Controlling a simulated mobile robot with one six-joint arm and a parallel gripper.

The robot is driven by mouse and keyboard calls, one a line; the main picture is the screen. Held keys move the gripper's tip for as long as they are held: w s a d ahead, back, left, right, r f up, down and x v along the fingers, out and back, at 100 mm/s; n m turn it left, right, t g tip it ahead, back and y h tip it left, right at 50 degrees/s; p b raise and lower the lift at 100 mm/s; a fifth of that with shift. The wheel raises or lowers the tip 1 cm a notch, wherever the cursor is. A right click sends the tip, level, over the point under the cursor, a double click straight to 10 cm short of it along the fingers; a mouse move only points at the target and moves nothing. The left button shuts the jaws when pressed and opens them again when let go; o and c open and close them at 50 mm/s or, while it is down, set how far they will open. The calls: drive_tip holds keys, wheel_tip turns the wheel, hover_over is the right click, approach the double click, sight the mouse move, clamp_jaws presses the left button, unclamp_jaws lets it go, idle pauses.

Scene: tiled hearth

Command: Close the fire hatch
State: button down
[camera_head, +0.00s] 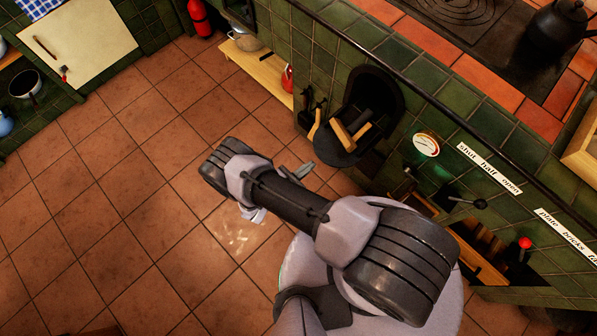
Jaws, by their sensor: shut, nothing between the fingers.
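The fire hatch (332,152) is a dark rounded flap standing open at the front of an arched black firebox opening (372,88) in the green tiled stove. Pieces of split wood (345,136) show in the opening and above the flap. My gripper (301,171) is shut and empty, its grey fingers showing just past my arm link, below and left of the hatch in the picture. It looks apart from the hatch, but the depth between them is hard to judge. Part of the gripper is hidden behind my arm.
A round gauge (426,145), a lever (468,202) and a red-knobbed lever (525,243) are on the stove front, right of the hatch. A black kettle (557,27) stands on top. A wooden bench (262,72) is further back. The tiled floor (130,190) at left is clear.

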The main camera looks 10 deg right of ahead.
drive_tip(key=r, duration=0.1)
drive_tip(key=d+r, duration=0.1)
drive_tip(key=w+r, duration=0.1)
drive_tip(key=shift+d+r, duration=0.15)
drive_tip(key=shift+r, duration=0.1)
drive_tip(key=shift+r, duration=0.1)
